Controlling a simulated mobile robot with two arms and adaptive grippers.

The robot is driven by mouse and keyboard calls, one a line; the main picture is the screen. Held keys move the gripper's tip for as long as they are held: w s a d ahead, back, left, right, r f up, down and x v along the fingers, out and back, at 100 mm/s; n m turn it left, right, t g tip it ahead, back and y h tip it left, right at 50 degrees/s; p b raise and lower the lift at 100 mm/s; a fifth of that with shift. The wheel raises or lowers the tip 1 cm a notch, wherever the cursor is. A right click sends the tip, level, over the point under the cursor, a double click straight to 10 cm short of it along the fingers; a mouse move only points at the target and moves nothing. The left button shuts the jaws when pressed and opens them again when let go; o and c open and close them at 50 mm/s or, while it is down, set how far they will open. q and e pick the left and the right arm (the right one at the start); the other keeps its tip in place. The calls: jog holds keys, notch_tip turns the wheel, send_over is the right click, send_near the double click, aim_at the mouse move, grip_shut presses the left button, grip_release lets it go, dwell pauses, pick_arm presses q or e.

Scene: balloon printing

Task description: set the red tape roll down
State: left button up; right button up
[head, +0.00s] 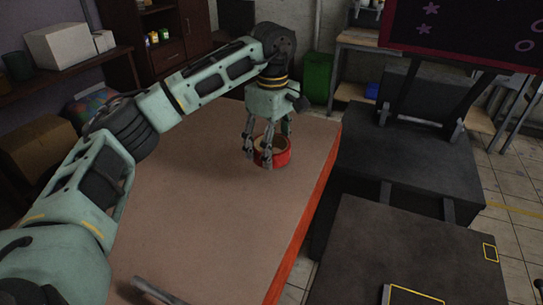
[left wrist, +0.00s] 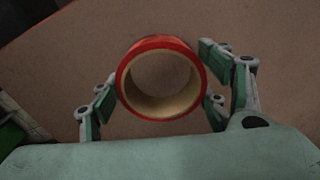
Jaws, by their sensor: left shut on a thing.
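The red tape roll (head: 281,158) is at the far right part of the brown table (head: 200,210), close to the table's red edge. My left gripper (head: 267,153) comes down over it from above, with its fingers around the roll. In the left wrist view the roll (left wrist: 123,80) shows as a red ring with a pale inner core, between the fingers of my left gripper (left wrist: 160,95). The gripper is shut on the roll. Whether the roll's underside touches the table is hard to tell. My right gripper is not in view.
Black machinery with flat dark plates (head: 400,245) stands right of the table. A grey tool-like object (head: 155,290) lies at the table's near edge. Shelves with a white box (head: 60,45) are at the left. The table's middle is clear.

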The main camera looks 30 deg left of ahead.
aim_at(272, 171)
pick_arm(q)
jog(key=shift+f, duration=0.3)
notch_tip(272, 171, down, 2)
jog(key=shift+s+f+p, duration=0.1)
jog(key=shift+f+p, duration=0.1)
jog(key=shift+p, duration=0.55)
jog(key=shift+f, duration=0.65)
jog(key=o, duration=1.2)
jog(key=shift+c, duration=0.2)
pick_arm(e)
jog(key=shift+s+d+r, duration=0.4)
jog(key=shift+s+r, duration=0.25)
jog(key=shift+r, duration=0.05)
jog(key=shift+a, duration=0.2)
